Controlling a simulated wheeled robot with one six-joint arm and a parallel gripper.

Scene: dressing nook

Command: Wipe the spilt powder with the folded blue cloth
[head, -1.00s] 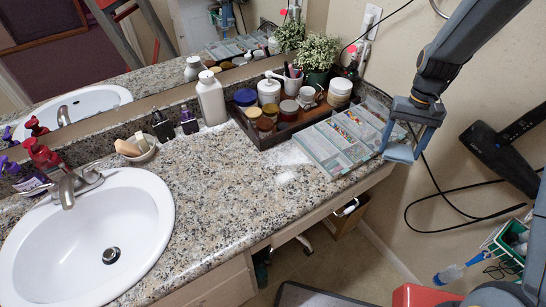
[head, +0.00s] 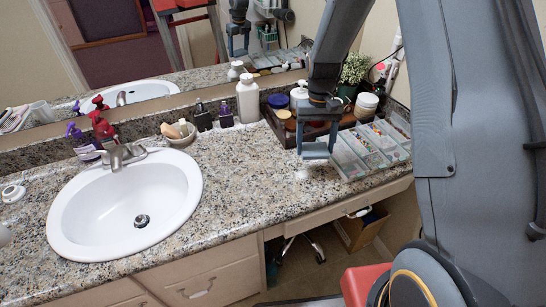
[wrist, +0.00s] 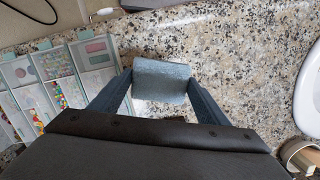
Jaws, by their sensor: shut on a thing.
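The folded blue cloth (wrist: 162,81) is a small grey-blue pad between the two fingertips of my gripper (wrist: 160,85) in the wrist view. My gripper is shut on it, above or at the speckled counter; I cannot tell whether the cloth touches it. In the head view my gripper (head: 317,152) is over the counter, just left of the clear organiser. A small pale patch of spilt powder (head: 301,173) shows just below and left of the gripper. Any powder under the cloth is hidden.
The clear compartment organiser (head: 352,160) stands right of the gripper. The dark tray (head: 286,138) with jars and a plant is behind. A white bottle (head: 248,98) stands at the back. The sink (head: 125,215) is at left. Counter (head: 235,185) between is clear.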

